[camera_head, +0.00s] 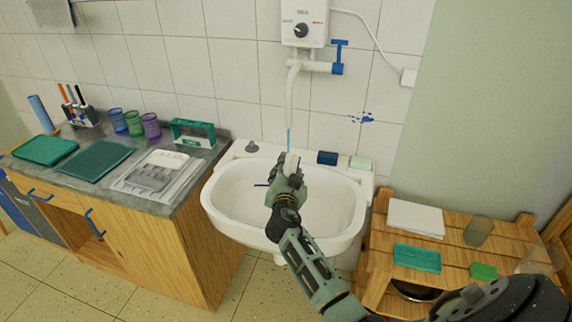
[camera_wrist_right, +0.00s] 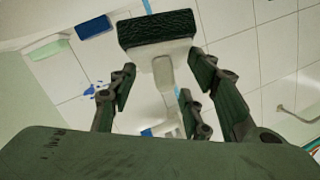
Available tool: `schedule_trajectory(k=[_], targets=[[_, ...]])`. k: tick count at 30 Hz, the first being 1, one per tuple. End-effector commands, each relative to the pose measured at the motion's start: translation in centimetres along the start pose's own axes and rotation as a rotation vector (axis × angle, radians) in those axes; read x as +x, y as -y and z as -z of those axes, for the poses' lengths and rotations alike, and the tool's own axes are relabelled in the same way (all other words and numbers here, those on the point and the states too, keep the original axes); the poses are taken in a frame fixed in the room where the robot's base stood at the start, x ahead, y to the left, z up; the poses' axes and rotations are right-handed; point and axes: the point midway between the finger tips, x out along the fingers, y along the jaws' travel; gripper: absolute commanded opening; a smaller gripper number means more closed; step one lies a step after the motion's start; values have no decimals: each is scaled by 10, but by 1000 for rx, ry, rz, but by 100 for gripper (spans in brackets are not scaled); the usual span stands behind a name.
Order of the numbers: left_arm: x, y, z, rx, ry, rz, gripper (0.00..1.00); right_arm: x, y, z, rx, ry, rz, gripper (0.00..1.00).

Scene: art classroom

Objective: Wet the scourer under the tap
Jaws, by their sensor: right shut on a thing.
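My right gripper (camera_head: 289,170) is over the white basin, under the spout. It is shut on the scourer (camera_wrist_right: 158,28), which has a dark, rough pad and a pale handle (camera_wrist_right: 164,72); in the head view only a pale part of it shows at the fingertips. The tap (camera_head: 338,57) has a blue handle and a white spout (camera_head: 291,85). A thin blue stream of water (camera_head: 289,138) comes down from the spout to the held scourer. The wrist view shows the stream meeting the pad's edge. How wet the pad is cannot be told. My left gripper is not in view.
The basin (camera_head: 225,205) carries a dark blue block (camera_head: 327,158), a pale green block (camera_head: 361,163) and a grey stopper (camera_head: 252,146) on its back ledge. A cluttered counter (camera_head: 200,175) stands left. A wooden slatted rack (camera_head: 455,252) with several items stands right.

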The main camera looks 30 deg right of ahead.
Motion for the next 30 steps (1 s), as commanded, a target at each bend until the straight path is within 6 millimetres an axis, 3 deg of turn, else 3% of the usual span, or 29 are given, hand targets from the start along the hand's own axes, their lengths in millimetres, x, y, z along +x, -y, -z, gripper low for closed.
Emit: schedule_trajectory(k=[18, 30], targets=[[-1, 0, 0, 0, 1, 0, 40, -47, -15, 0, 1, 0, 0, 18], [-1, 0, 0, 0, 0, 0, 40, -53, -16, 1, 1, -1, -1, 17]])
